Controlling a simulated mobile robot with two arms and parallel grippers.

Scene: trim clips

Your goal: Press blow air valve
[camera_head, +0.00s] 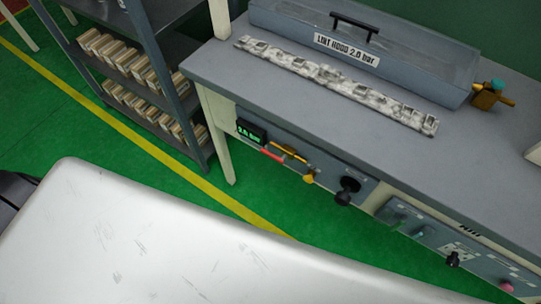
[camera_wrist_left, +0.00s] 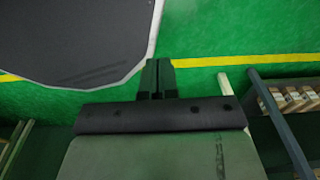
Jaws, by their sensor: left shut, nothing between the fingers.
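In the head view a grey panel under the bench front carries a small display with green digits (camera_head: 251,131), a red handle (camera_head: 272,155), a brass fitting (camera_head: 309,177) and a black knob (camera_head: 347,190). A brass valve with a teal top (camera_head: 488,95) sits on the bench at the right end of the lidded box. I cannot tell which one is the blow air valve. My left gripper (camera_wrist_left: 157,68) shows in the left wrist view, its dark fingers together and empty above the green floor. It is apart from the panel. My right gripper is not in view.
The grey bench (camera_head: 222,66) bears a long mottled strip (camera_head: 335,83) and a box (camera_head: 400,70) labelled 2.0 bar. A second panel with buttons (camera_head: 455,259) is at lower right. A shelf rack (camera_head: 165,75) with boxes stands left. Green floor lies open before the bench.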

